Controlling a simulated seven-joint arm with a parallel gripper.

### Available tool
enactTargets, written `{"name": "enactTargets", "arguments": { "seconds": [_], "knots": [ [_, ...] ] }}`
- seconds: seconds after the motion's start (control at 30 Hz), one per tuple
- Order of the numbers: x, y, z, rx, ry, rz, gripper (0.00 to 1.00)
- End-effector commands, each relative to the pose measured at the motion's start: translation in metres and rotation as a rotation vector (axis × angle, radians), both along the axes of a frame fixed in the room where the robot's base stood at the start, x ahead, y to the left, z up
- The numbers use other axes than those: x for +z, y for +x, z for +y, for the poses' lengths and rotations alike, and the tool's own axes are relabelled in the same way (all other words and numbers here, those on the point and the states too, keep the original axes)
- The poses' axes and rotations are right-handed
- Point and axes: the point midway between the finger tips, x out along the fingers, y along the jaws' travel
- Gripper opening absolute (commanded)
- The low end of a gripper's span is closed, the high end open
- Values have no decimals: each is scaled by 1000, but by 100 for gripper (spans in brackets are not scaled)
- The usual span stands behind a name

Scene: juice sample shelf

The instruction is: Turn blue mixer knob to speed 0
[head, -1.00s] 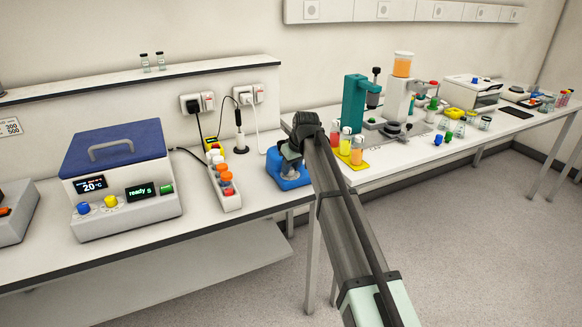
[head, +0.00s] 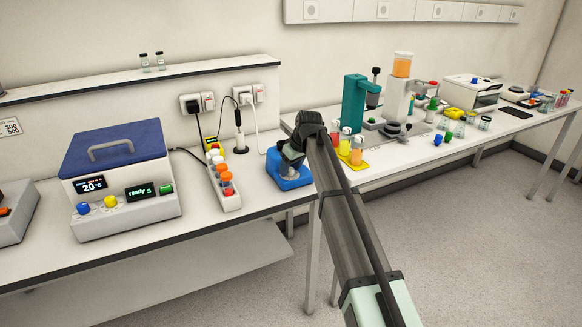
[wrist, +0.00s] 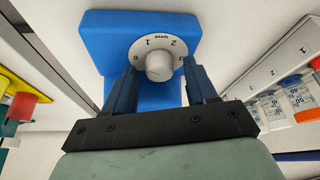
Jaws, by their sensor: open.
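The blue mixer (head: 284,181) stands near the front edge of the bench. It also fills the top middle of the wrist view (wrist: 100,30). My gripper (wrist: 161,77) is open, with one dark blue finger on each side of the knob and gaps between. In the head view my gripper (head: 292,152) is over the mixer and hides its dial.
A white rack (head: 232,203) with orange-capped vials stands close left of the mixer. A yellow holder (head: 353,163) with juice bottles stands to the right. A blue-lidded machine (head: 125,185) is farther left. The bench's front edge is near the mixer.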

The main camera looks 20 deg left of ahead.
Motion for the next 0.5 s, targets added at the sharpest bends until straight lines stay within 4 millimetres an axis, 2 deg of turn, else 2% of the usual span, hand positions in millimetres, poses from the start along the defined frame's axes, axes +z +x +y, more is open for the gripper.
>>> {"name": "enactTargets", "arguments": {
  "seconds": [0.27,0.5],
  "knots": [
    [7,-1,-3,0,1,0,57],
    [43,-9,-16,0,1,-2,57]
  ]
}}
